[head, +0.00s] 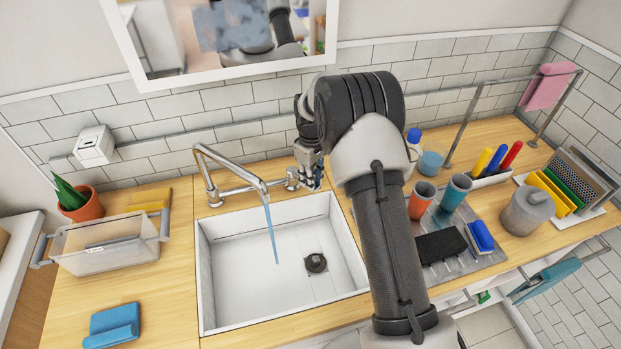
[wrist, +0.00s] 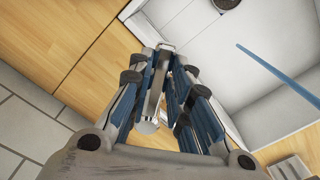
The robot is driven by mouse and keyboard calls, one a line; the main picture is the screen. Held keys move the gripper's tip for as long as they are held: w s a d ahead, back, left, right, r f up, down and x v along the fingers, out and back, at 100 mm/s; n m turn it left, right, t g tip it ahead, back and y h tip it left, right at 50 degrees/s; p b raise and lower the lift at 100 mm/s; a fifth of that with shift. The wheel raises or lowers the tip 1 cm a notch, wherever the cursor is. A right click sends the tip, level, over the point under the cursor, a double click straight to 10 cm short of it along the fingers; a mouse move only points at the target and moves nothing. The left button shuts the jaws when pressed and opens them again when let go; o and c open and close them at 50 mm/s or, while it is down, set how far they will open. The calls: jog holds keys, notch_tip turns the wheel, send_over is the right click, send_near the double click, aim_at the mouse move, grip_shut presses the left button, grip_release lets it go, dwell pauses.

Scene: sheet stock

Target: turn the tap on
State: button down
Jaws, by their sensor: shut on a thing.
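The chrome tap (head: 228,166) stands behind the white sink (head: 208,290), with its curved spout over the basin. A thin blue stream of water (head: 271,235) runs down from the spout; it also crosses the wrist view (wrist: 276,73). My gripper (head: 309,172) is at the tap's handle, right of the spout. In the wrist view my gripper (wrist: 163,62) is shut on the metal handle (wrist: 154,92), which lies between its blue-padded fingers. In the head view my arm and fingers hide much of the handle.
A clear bin (head: 105,245), a potted plant (head: 82,205) and a blue cloth (head: 112,325) are left of the sink. A framed mirror (head: 235,78) hangs above.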

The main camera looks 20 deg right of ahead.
jog(key=c, duration=1.5)
grip_release()
jog(key=shift+r, duration=0.1)
notch_tip(320, 180, up, 12)
jog(key=shift+f, duration=0.1)
